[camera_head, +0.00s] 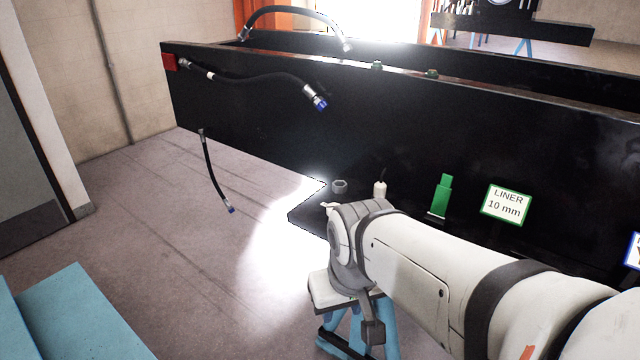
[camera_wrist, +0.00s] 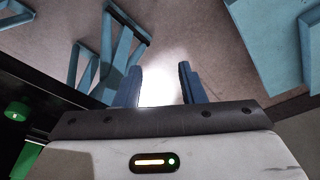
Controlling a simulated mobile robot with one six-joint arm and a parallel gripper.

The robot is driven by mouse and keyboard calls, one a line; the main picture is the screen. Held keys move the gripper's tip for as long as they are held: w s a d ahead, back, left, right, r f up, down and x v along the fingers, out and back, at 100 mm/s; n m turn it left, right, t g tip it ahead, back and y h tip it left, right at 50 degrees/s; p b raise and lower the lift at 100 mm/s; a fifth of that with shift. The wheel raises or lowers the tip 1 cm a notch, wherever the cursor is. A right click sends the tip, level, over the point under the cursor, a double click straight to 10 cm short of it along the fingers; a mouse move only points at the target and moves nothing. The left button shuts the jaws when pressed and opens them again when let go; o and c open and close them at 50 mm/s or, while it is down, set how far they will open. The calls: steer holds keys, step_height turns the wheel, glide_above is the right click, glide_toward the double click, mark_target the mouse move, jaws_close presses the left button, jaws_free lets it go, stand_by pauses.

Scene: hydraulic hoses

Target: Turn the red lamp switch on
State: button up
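No lamp switch can be made out for certain in either view. A small red block (camera_head: 170,62) sits at the left end of the long black beam in the head view; I cannot tell whether it is a switch. My gripper (camera_wrist: 160,70) shows in the wrist view with its two dark fingers apart and nothing between them. It points at the floor, where a bright patch of light lies. In the head view my arm reaches in from the right, and its far end hangs low, well away from the red block. My fingers are hard to make out there.
The black beam (camera_head: 420,120) carries several black hoses, one ending in a blue cap (camera_head: 320,104). Blue trestles (camera_wrist: 122,55) are near my gripper. The left floor (camera_head: 150,200) is clear.

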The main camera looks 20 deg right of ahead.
steer(key=shift+o, duration=0.2)
steer(key=shift+o, duration=0.8)
steer(key=shift+w+d+r, duration=0.1)
steer(key=shift+d, duration=0.05)
steer(key=shift+o, duration=0.7)
steer(key=w+d+r+n+g+p, duration=0.1)
steer(key=w+d+r+n, duration=0.3)
steer(key=w, duration=0.4)
steer(key=shift+w+d+r+n, duration=0.25)
steer(key=shift+w+r+n, duration=0.1)
steer(key=shift+r+n, duration=0.2)
steer(key=w+d+r+n, duration=0.1)
steer(key=w+d+n, duration=0.1)
steer(key=w+d, duration=0.1)
steer(key=w+d+n+g+p, duration=0.1)
steer(key=w+d+n, duration=0.2)
steer(key=w+d+r+n, duration=0.1)
steer(key=w+d+n, duration=0.1)
steer(key=w+d, duration=0.1)
steer(key=shift+w+d+r+n+g, duration=0.25)
steer(key=shift+w+r+g, duration=0.1)
steer(key=shift+w, duration=0.15)
steer(key=shift+f, duration=0.2)
step_height(320, 180, down, 7)
steer(key=shift+f+p, duration=0.15)
steer(key=shift+p, duration=0.2)
